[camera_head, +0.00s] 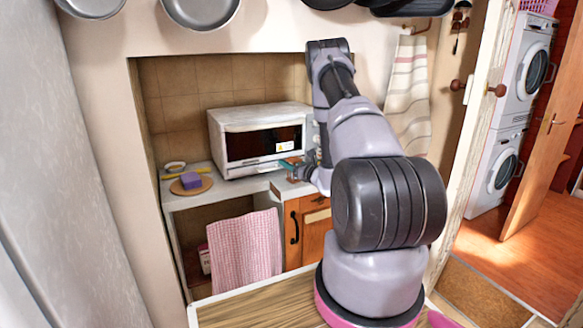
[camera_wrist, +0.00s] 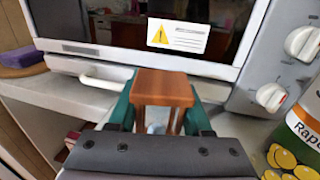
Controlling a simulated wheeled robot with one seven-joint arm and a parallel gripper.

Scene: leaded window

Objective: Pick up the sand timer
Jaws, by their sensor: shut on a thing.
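The sand timer (camera_wrist: 165,88) has a reddish-brown wooden end plate and wooden posts, with a bit of pale glass between them in the wrist view. My gripper (camera_wrist: 160,112) is shut on it, with one teal finger on each side. The timer is in front of the white oven; I cannot tell whether its lower end touches the counter. In the head view my gripper (camera_head: 291,164) is at the counter's right part, beside the oven's front corner, and the timer is too small and covered to make out clearly.
The white oven (camera_head: 262,139) stands close behind the gripper. A can (camera_wrist: 300,135) with yellow pictures is close at the right in the wrist view. A purple sponge (camera_head: 191,181) lies on a round wooden board (camera_head: 205,185) at left. A pink checked towel (camera_head: 245,250) hangs below the counter (camera_head: 228,188).

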